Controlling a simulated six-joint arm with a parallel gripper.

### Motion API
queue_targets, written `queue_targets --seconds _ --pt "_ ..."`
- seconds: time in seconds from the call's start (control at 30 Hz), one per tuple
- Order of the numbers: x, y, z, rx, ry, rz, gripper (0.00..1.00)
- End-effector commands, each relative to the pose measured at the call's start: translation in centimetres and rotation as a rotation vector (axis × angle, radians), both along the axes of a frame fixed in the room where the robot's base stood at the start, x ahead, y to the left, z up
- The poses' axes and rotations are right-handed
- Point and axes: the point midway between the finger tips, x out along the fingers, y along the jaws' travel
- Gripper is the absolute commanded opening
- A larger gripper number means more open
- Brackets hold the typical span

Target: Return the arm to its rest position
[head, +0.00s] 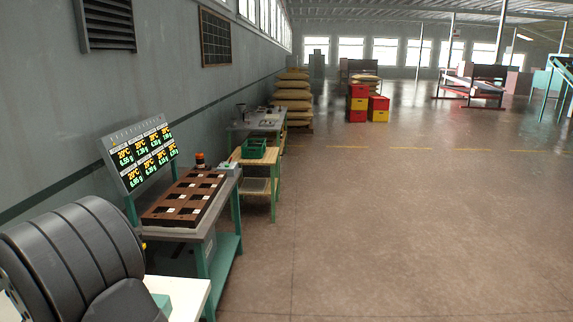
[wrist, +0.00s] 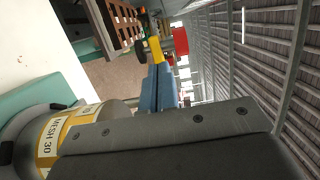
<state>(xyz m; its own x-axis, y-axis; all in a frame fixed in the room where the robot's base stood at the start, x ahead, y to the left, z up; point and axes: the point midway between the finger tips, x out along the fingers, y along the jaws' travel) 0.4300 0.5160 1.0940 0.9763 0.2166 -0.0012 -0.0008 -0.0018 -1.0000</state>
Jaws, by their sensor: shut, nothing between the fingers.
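My gripper (wrist: 158,68) shows in the wrist view as two blue-grey fingers pressed together, with nothing between them. Its dark body fills the bottom of that view. I cannot make out my gripper in the head view. A cylinder with a yellow band marked "MESH 30" (wrist: 72,132) is at the lower left of the wrist view, beside my gripper's body. A small yellow part (wrist: 155,50) shows just past the fingertips; I cannot tell if they touch.
A large dark ribbed drum (head: 75,255) fills the lower left of the head view. Behind it are a slotted brown tray (head: 160,219) on a bench, a lit display panel (head: 125,180) and a green crate (head: 254,148). The floor (head: 400,220) to the right is clear.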

Motion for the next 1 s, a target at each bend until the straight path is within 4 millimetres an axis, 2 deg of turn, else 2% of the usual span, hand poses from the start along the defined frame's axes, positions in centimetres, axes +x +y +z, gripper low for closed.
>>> queue_targets --seconds 0.03,0.3,0.6,1.0 --pt "-1.2 0.1 0.1 0.001 -0.001 0.003 0.00" --pt "-6.6 0.1 0.1 0.001 0.000 0.004 0.00" --pt "-11.8 0.1 0.1 0.001 -0.001 0.003 0.00" --pt "-4.2 -0.1 0.1 0.001 -0.002 -0.005 0.00"
